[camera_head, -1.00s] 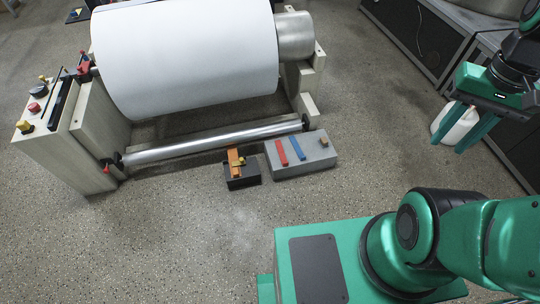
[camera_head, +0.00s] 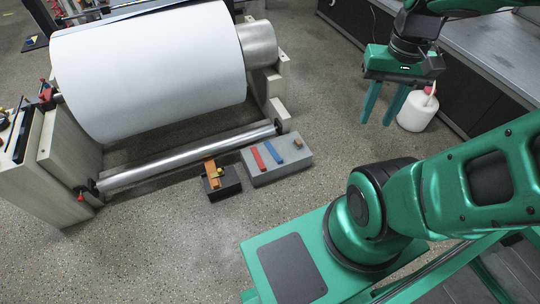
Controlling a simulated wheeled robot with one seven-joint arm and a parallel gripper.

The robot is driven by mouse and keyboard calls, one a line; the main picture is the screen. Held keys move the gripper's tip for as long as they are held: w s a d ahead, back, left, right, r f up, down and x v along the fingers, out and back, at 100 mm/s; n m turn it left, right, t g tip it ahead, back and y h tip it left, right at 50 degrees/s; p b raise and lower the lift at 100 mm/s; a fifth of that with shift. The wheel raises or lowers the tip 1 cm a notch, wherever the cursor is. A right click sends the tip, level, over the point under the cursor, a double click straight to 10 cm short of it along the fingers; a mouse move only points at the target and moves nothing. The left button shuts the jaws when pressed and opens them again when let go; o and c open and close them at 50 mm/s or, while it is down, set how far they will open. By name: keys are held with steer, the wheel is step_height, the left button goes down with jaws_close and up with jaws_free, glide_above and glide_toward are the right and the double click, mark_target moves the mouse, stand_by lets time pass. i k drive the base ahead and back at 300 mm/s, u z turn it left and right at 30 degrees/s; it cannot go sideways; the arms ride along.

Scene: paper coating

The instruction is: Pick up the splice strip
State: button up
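A red strip (camera_head: 257,158) and a blue strip (camera_head: 273,152) lie side by side, apart, on a grey block (camera_head: 285,172) on the floor, right of centre. I cannot tell from looks alone which one is the splice strip. My gripper (camera_head: 377,122) hangs at the upper right, with its two green fingers pointing down and spread apart. It is open and empty, to the right of the grey block and clear of both strips.
A small tan piece (camera_head: 298,143) sits on the grey block. A black holder (camera_head: 222,184) with an orange tool (camera_head: 212,173) stands left of it. The metal roller (camera_head: 190,157) and big white paper roll (camera_head: 150,70) are behind. A white jug (camera_head: 417,110) stands right of my gripper.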

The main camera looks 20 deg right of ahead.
mark_target(277, 158)
steer(key=i, duration=0.95)
steer(key=z, duration=0.1)
